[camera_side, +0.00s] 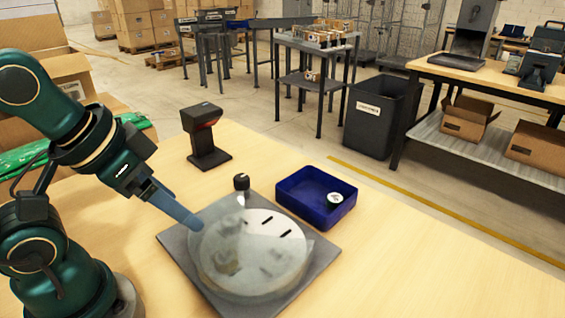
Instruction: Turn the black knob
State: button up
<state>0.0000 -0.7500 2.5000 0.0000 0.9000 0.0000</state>
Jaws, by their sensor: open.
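The black knob (241,182) stands upright on a short pale stem at the back edge of a round, pale, glassy disc (258,262). The disc has dark slots on its top and sits on a square grey plate (183,262) on the table. My gripper (195,222) comes in from the left, its blue-grey fingers pointing down and right beside the disc's left rim. It is open, with nothing visible between its fingers, and is apart from the knob, which is to its right and farther back. The gap between the fingers is hard to see from this side.
A blue tray (297,210) with a small round white-and-dark item (335,198) stands right of the disc. A black scanner on a stand (205,138) is behind. Cardboard boxes and a green bundle lie left, near my arm. The front right of the table (450,270) is clear.

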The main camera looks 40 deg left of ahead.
jog(key=shift+c, duration=0.4)
jog(key=w+a+r+n, duration=0.2)
jog(key=w+r+n, duration=0.2)
jog(key=w+r, duration=0.25)
jog(key=n+g, duration=0.5)
send_over(241, 177)
jog(key=d, duration=0.2)
notch_tip(241, 177, down, 8)
jog(key=shift+g, duration=0.3)
jog(key=f, duration=0.2)
jog(key=a+f, duration=0.1)
jog(key=f, duration=0.2)
jog(key=a+f, duration=0.1)
jog(key=f, duration=0.2)
jog(key=shift+f, duration=0.7)
